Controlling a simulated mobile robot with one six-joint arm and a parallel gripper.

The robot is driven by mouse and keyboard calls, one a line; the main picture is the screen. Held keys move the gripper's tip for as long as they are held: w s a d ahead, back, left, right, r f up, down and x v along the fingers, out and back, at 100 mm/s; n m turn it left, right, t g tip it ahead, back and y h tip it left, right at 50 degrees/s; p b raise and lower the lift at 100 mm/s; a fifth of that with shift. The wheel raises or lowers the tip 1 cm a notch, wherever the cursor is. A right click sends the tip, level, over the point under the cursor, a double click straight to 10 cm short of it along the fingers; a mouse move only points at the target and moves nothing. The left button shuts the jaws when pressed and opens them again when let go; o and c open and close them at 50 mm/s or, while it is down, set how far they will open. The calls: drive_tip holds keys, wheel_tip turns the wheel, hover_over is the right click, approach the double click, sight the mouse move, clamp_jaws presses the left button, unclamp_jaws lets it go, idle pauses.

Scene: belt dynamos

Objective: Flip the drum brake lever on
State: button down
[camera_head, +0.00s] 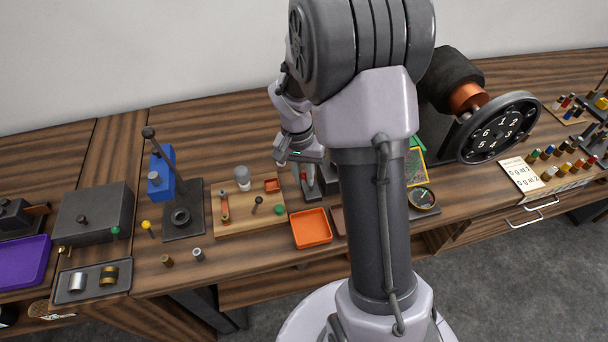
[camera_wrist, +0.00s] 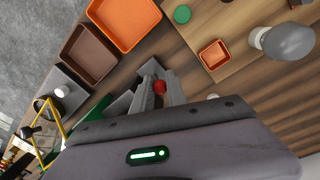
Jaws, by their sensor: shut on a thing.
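My gripper (camera_head: 302,158) is low over the middle of the bench, left of my arm's column. In the wrist view my gripper (camera_wrist: 160,82) has its two grey fingers closed around a small red knob (camera_wrist: 160,87). A red part also shows just below the gripper in the head view (camera_head: 303,174). The knob sits by a grey metal bracket (camera_wrist: 122,103); I take it to be the brake lever's end, but the fingers hide its shaft. The lever's angle cannot be told. The dark drum (camera_head: 449,78) is at the right, partly behind my arm.
An orange tray (camera_head: 312,228) and a brown tray (camera_wrist: 90,54) lie close to the gripper. A wooden board (camera_head: 237,224) with small parts is to the left. A numbered wheel (camera_head: 500,127) stands at the right. A tall black-knobbed lever (camera_head: 160,154) stands farther left.

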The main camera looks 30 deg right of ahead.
idle(0.4)
drive_tip(key=shift+w+a+f+h+b, duration=0.1)
drive_tip(key=shift+a+f+h+b, duration=0.2)
drive_tip(key=shift+a+h+b, duration=0.15)
drive_tip(key=shift+a+g+h, duration=0.1)
drive_tip(key=shift+g+h, duration=0.2)
drive_tip(key=shift+h, duration=0.15)
drive_tip(key=c, duration=1.3)
unclamp_jaws()
drive_tip(key=shift+c, duration=0.2)
drive_tip(key=shift+r, duration=0.1)
